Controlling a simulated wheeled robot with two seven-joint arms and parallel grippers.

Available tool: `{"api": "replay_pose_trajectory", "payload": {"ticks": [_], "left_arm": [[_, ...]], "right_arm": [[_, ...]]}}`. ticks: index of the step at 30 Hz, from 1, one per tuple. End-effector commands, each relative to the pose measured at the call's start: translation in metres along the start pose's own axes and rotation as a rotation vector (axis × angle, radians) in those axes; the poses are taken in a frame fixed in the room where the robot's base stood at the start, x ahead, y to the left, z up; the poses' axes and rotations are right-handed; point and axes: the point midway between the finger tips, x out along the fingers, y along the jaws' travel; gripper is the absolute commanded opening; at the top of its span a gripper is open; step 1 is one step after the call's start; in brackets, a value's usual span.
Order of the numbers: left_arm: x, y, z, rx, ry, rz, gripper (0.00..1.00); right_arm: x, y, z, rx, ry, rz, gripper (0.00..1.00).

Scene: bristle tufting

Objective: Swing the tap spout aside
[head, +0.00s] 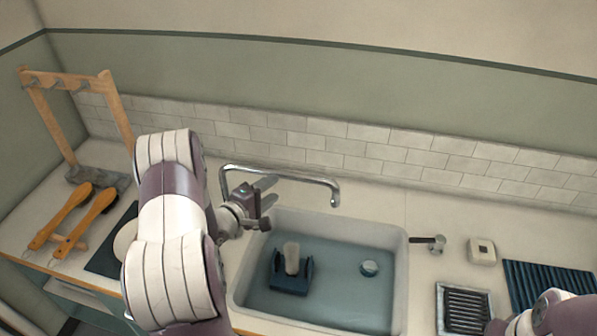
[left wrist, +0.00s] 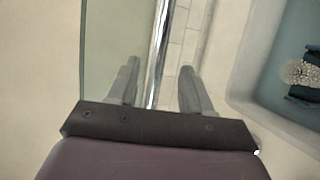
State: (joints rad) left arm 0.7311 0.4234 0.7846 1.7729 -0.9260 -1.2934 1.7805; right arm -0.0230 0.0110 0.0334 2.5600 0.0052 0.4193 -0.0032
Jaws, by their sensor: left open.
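The chrome tap spout (head: 300,178) reaches over the sink from its base at the back left, and its tip (head: 335,196) bends down over the basin's back edge. My left gripper (head: 267,191) is open at the spout's left part. In the left wrist view, the spout (left wrist: 161,45) runs between the two open fingers of my left gripper (left wrist: 158,88), with gaps on both sides. I cannot tell whether a finger touches it. Part of my right arm shows at the lower right, but its gripper is out of view.
A wooden rack (head: 70,77) and wooden-handled brushes (head: 95,213) are at the left. A soap block (head: 481,251) and drain grate (head: 463,308) lie right.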

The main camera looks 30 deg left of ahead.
Motion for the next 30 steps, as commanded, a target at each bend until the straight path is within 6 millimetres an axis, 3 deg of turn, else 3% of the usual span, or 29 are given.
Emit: {"api": "replay_pose_trajectory", "payload": {"ticks": [6,12,18,26,30], "left_arm": [[0.054,0.003,0.002,0.002,-0.003,-0.002,0.49],[0.090,0.002,0.001,0.002,0.000,-0.002,0.49],[0.106,0.001,0.000,0.003,0.002,-0.002,0.49],[0.107,0.000,0.000,0.003,0.002,-0.002,0.49],[0.107,0.000,0.000,0.003,0.002,-0.002,0.04]], "right_arm": [[-0.018,0.000,-0.002,0.000,0.000,0.000,0.43],[-0.027,0.000,-0.003,0.000,0.000,0.000,0.43],[-0.029,0.000,-0.004,0.000,0.000,0.000,0.43],[-0.029,0.000,-0.003,0.000,0.000,0.000,0.43],[-0.029,0.000,-0.003,0.000,0.000,0.000,0.43]]}}
